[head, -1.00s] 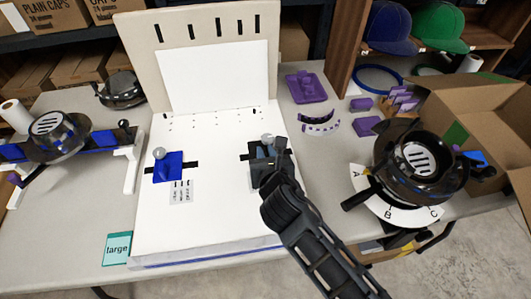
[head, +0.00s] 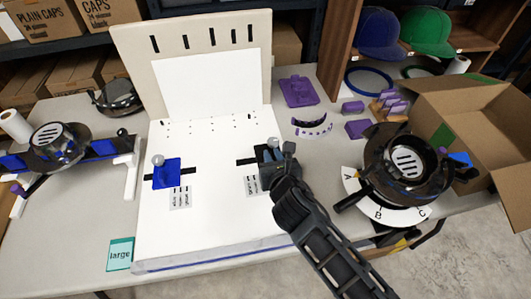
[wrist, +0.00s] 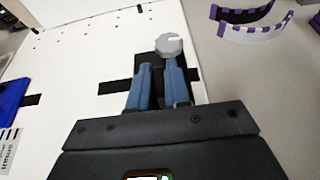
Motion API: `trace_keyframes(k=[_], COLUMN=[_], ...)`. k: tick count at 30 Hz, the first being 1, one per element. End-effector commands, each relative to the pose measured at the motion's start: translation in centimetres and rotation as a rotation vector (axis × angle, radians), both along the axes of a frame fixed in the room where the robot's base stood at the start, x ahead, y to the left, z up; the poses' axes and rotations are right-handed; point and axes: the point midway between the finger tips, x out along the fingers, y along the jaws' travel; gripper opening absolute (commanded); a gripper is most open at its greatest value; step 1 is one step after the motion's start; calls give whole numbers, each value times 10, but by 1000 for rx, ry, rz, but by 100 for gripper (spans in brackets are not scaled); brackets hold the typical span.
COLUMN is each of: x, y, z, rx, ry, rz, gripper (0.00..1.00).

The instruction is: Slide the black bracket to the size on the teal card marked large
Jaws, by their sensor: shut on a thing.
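The black bracket (head: 266,172) with a grey round knob (head: 272,143) sits at the right end of a dark slot (head: 247,162) in the white board. A printed size label (head: 251,186) lies just left of and below it, too small to read. My gripper (head: 279,158) is shut on the bracket and hides part of it. In the wrist view, my two fingers (wrist: 160,85) are at the bracket (wrist: 148,65), below the knob (wrist: 169,46). The teal card (head: 120,254) reads "large" and lies at the board's front left.
A blue bracket (head: 166,174) with its own knob sits in the left slot, beside another label (head: 180,197). Purple parts (head: 298,90) lie right of the board. A black round fixture (head: 407,165) stands on a dial lettered A, B, C. An open carton (head: 495,110) is beyond it.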

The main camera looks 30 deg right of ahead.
Motion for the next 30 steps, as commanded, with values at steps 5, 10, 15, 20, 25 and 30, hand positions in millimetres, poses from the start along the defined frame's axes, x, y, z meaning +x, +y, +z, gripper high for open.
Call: trace_keyframes(k=[5, 10, 15, 20, 25, 30], x=[0, 0, 0, 0, -7, -30], y=[0, 0, 0, 0, 2, 9], z=[0, 0, 0, 0, 2, 12], rx=[0, 0, 0, 0, -1, 1], ry=[0, 0, -1, -1, 0, 1], rz=[0, 0, 1, 1, 1, 2], gripper=[0, 24, 38, 38, 38, 38])
